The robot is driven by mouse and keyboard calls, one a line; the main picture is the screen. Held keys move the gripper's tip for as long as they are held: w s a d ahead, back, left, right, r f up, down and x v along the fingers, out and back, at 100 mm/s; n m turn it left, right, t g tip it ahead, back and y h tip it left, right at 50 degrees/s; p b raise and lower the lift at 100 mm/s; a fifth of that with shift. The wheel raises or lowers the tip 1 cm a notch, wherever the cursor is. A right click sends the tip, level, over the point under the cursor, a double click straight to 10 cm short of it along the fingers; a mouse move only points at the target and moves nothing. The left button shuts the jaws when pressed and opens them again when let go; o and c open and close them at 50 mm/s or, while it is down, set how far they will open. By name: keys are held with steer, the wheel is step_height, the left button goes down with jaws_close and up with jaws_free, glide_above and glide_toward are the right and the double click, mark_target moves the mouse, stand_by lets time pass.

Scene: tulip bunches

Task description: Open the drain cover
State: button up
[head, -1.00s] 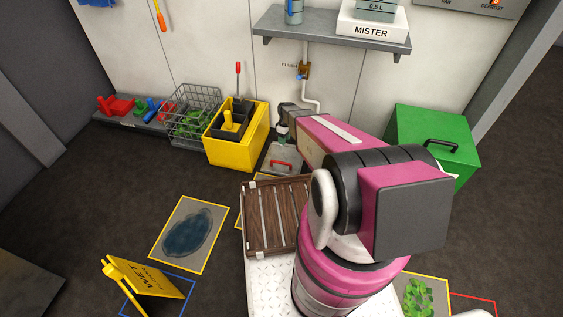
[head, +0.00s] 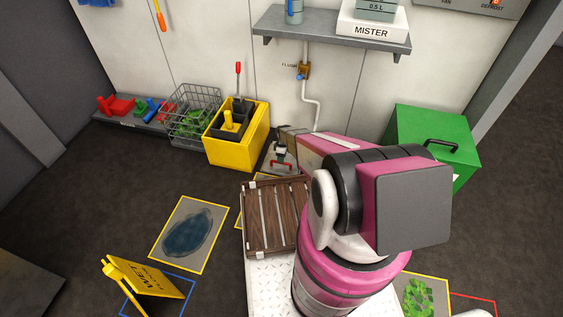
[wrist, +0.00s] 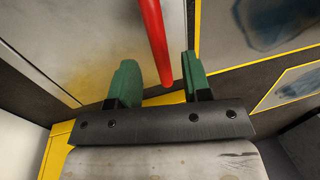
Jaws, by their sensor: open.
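The drain cover (head: 270,167) is a grey plate with a red handle (head: 286,165) on the floor by the back wall, right of the yellow bin. My gripper (head: 281,152) is low over it, and my arm hides part of the plate. In the wrist view the red handle (wrist: 153,40) runs down between the two green fingertips (wrist: 156,82). The fingers are apart and open, with gaps to the handle visible on both sides. The grey plate (wrist: 85,35) shows to the left of the handle. The cover looks flat and closed.
The yellow bin (head: 250,148) stands close left of the cover, and a green box (head: 415,135) stands to the right. A slatted wooden crate (head: 255,240) is in front. A puddle mat (head: 182,262) and yellow wet-floor sign (head: 150,280) are front left.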

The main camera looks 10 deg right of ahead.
steer(key=shift+s+a+f, duration=0.1)
steer(key=shift+s+f, duration=0.05)
steer(key=shift+f, duration=0.55)
steer(key=shift+s+a+f, duration=0.1)
steer(key=shift+f, duration=0.55)
steer(key=shift+d, duration=0.1)
steer(key=shift+c, duration=0.2)
jaws_close()
steer(key=shift+r, duration=0.15)
